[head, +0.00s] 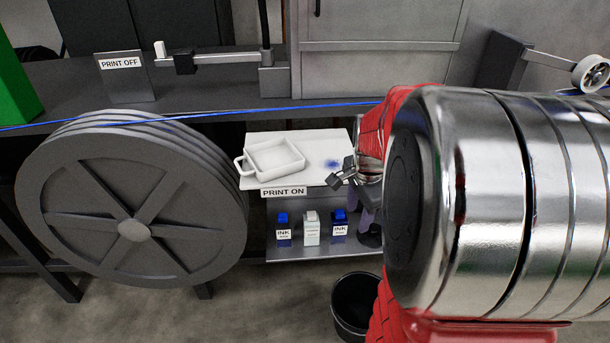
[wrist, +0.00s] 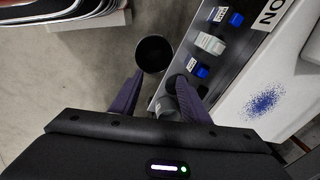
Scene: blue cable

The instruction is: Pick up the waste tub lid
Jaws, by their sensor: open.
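My gripper (wrist: 157,78) is open, with its two dark purple fingers pointing down over the left end of the shelf in the wrist view. In the head view the gripper (head: 366,212) is small and partly hidden behind my arm, above the shelf's right end. In the head view a dark round object (head: 371,236) shows under the gripper, mostly hidden.
The metal shelf (head: 300,252) holds two blue-capped ink bottles (head: 283,228) and a white bottle (head: 311,229). Above it is a white board with a white handled tray (head: 272,158) and a blue stain. A black bin (head: 355,300) stands on the floor. A blue cable (head: 300,106) runs behind.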

